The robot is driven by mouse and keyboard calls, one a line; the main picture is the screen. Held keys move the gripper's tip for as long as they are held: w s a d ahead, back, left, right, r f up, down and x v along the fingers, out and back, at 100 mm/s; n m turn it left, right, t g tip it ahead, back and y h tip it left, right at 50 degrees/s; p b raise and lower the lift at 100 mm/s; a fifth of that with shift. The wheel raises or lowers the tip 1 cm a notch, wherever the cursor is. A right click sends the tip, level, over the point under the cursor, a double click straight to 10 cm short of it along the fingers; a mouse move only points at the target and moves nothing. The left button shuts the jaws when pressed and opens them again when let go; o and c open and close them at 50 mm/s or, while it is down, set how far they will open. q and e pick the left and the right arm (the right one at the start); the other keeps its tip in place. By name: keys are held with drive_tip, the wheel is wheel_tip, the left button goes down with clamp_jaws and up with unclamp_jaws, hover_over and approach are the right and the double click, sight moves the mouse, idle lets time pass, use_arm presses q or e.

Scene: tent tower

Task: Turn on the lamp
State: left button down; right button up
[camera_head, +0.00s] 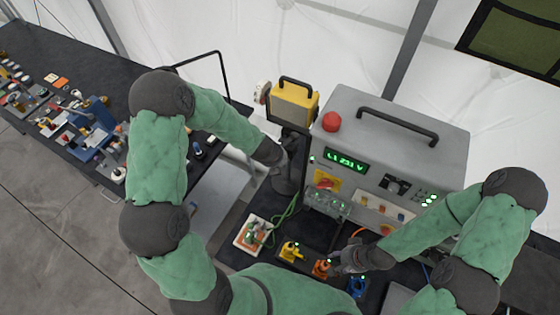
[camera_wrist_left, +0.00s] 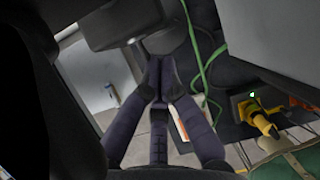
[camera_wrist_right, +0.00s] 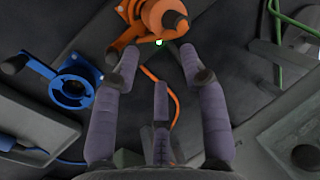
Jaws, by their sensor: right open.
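A yellow box with a black handle, which looks like the lamp (camera_head: 293,103), stands at the back, left of a grey power unit (camera_head: 385,150). The unit has a red button (camera_head: 331,121) and a lit green display (camera_head: 346,160). My left gripper (camera_head: 285,168) is just below the yellow box; in the left wrist view its fingertips (camera_wrist_left: 160,68) are together, with nothing clearly between them. My right gripper (camera_head: 345,262) is open beside an orange connector (camera_head: 322,268). In the right wrist view its spread fingertips (camera_wrist_right: 158,55) are just short of the orange connector (camera_wrist_right: 150,20).
A yellow connector (camera_head: 291,251) and a blue connector (camera_head: 357,287) flank the orange one. A white-and-orange box (camera_head: 252,234) with a green cable (camera_head: 288,216) lies left of them. A cluttered dark table (camera_head: 60,60) stands at the left.

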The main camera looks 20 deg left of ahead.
use_arm(q)
drive_tip(key=shift+r, duration=0.3)
drive_tip(key=shift+w+r+p, duration=0.3)
drive_tip(key=shift+r+p, duration=0.35)
drive_tip(key=shift+w+a+r+p, duration=0.1)
drive_tip(key=shift+w+r+p, duration=0.05)
drive_tip(key=shift+r+p, duration=0.6)
drive_tip(key=shift+f, duration=0.1)
